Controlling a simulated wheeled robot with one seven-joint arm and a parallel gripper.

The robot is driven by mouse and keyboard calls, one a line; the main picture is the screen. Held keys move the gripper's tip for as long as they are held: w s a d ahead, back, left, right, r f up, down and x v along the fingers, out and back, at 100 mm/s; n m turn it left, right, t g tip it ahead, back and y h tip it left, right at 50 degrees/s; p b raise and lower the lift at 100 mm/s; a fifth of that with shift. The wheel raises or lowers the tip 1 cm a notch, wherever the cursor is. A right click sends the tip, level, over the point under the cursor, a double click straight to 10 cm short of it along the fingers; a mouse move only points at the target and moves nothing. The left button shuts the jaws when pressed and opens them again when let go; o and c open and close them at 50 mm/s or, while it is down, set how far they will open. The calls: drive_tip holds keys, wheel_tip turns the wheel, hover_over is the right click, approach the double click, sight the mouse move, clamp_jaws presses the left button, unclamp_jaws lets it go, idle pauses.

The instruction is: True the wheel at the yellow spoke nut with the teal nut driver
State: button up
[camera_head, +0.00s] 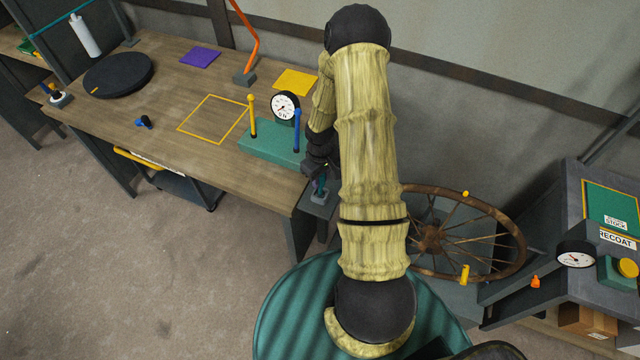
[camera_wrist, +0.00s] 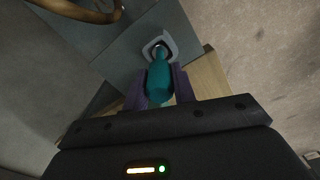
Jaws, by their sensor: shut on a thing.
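My gripper (camera_wrist: 160,88) is shut on the teal nut driver (camera_wrist: 159,78), with one purple finger on each side of its handle. The driver's far end is at a grey square holder (camera_wrist: 172,42); I cannot tell how deep it sits. In the head view my gripper (camera_head: 320,180) is small and dark at the bench's right end, just above the holder (camera_head: 320,198). The spoked wheel (camera_head: 431,238) stands to the right, partly hidden by my arm. It has yellow pieces at its upper rim (camera_head: 466,193) and lower right (camera_head: 464,274); which is the spoke nut is unclear.
The wooden bench (camera_head: 170,90) carries a teal gauge stand (camera_head: 270,142) with yellow and blue posts, a black turntable (camera_head: 118,75) and an orange lamp (camera_head: 246,76). A grey stand (camera_head: 600,250) with a dial is at right. Floor is clear at lower left.

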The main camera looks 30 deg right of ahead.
drive_tip(key=shift+r+p, duration=1.8)
drive_tip(key=shift+r, duration=0.55)
drive_tip(key=shift+a+f, duration=0.1)
drive_tip(key=shift+w+a+f, duration=0.1)
drive_tip(key=shift+a+f, duration=0.05)
drive_tip(key=shift+a, duration=0.15)
drive_tip(key=a+f+m+b, duration=0.1)
drive_tip(key=a, duration=0.3)
drive_tip(key=w+a+f+m+b, duration=0.1)
drive_tip(key=a+f, duration=0.1)
drive_tip(key=a, duration=0.2)
drive_tip(key=a+f+b, duration=0.1)
drive_tip(key=a+b, duration=0.1)
drive_tip(key=a, duration=0.2)
drive_tip(key=shift+w+a+f+m, duration=0.25)
drive_tip(key=shift+w+f+m, duration=0.05)
drive_tip(key=shift+w+m, duration=0.1)
drive_tip(key=shift+a, duration=0.1)
drive_tip(key=shift+a, duration=0.1)
